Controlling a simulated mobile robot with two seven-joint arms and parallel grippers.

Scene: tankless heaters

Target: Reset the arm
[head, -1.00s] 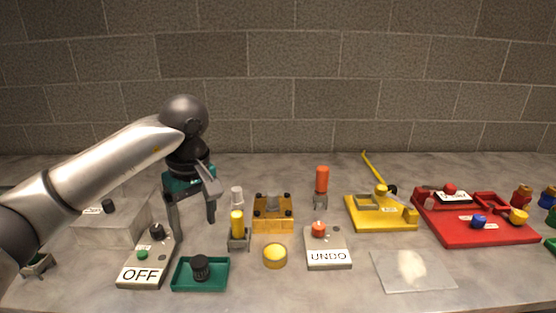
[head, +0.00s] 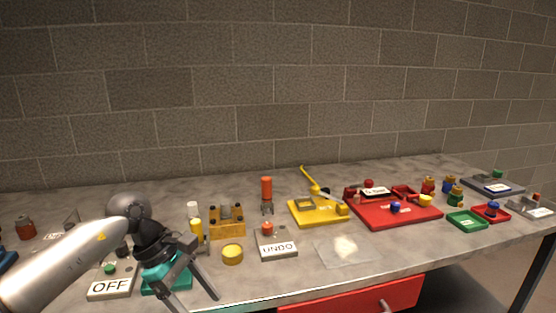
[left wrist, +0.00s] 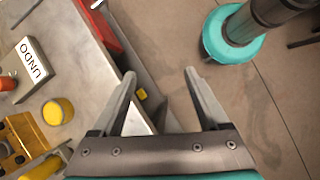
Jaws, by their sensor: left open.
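My left arm comes in from the left in the head view. My left gripper (head: 198,296) is open and empty, with its fingers spread, at the front edge of the table in front of the teal tray (head: 158,270). In the left wrist view the open left gripper (left wrist: 160,75) has nothing between its fingers; the table edge and the floor show beyond them. My right gripper is in neither view.
The grey table (head: 330,283) holds an OFF box (head: 108,290), an UNDO box (head: 278,251), a yellow button (head: 232,254), a yellow fixture (head: 318,212) and a red tray (head: 390,216). A red drawer (head: 375,298) is under the table. Bare tabletop lies along the back.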

